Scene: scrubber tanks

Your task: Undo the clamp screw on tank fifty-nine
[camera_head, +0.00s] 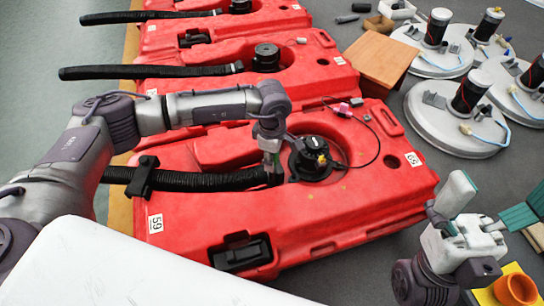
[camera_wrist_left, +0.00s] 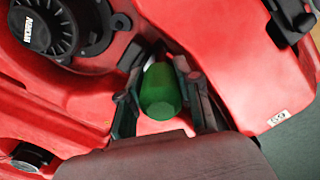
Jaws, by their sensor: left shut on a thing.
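Tank fifty-nine (camera_head: 340,205) is the nearest red tank, with white "59" labels. A black ribbed hose (camera_head: 205,181) lies across it, its right end near the round black cap (camera_head: 315,170). The cap also shows in the left wrist view (camera_wrist_left: 52,28). My left gripper (camera_head: 269,160) points down over the hose end. Its fingers are shut on a green handle (camera_wrist_left: 161,92), seen nearly end-on in the left wrist view. The handle's tip and the clamp screw are hidden. My right gripper (camera_head: 490,208) is open and appears empty at the lower right.
More red tanks with hoses (camera_head: 240,75) stand behind. White round units (camera_head: 455,125) and a brown box (camera_head: 379,58) are on the grey table to the right. An orange cup (camera_head: 516,289) is at the lower right. A thin black cable loops over the tank's right part.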

